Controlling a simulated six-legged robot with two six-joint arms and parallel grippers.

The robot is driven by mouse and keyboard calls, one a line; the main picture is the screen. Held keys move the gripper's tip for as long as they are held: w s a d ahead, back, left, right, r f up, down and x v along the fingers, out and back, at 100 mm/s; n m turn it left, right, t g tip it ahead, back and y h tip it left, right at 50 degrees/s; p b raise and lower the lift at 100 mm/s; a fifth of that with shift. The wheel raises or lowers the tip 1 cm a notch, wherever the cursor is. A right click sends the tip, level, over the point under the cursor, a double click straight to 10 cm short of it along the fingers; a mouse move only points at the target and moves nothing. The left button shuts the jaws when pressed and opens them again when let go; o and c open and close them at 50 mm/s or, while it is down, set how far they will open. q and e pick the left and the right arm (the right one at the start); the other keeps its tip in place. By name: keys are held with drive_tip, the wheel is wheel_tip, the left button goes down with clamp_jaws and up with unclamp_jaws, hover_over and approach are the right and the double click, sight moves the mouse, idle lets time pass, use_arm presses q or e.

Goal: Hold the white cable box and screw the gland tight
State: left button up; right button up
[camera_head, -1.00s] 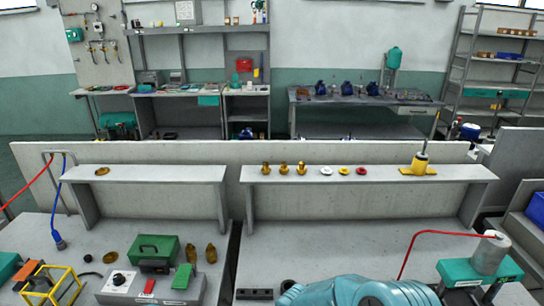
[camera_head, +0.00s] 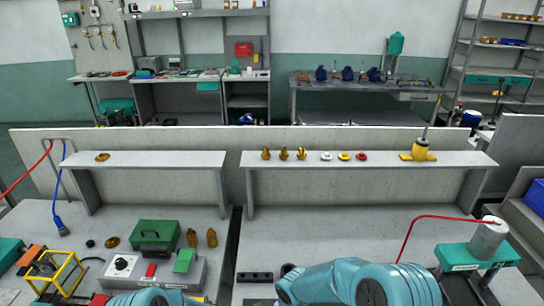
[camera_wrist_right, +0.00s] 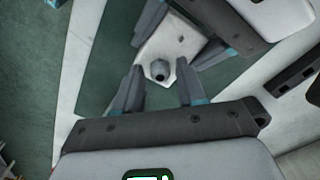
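In the right wrist view a white cable box (camera_wrist_right: 176,38) lies between the fingers of my left gripper (camera_wrist_right: 172,46), which appear to press on its opposite sides. My right gripper (camera_wrist_right: 160,66) is open, with one finger on each side of the gland and gaps between. I cannot tell how far the gland is screwed in. In the head view only my teal arm links show at the bottom edge; both grippers and the box are out of that view.
Two raised shelves stand on the bench; the right shelf (camera_head: 370,160) carries brass fittings, coloured rings and a yellow tool (camera_head: 419,151). A green box (camera_head: 155,234), yellow frame (camera_head: 55,275) and grey control box (camera_head: 125,265) lie left. A grey cylinder (camera_head: 488,238) on a green stand is right.

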idle(0.3)
drive_tip(key=shift+r, duration=2)
use_arm(q)
drive_tip(key=o, duration=0.9)
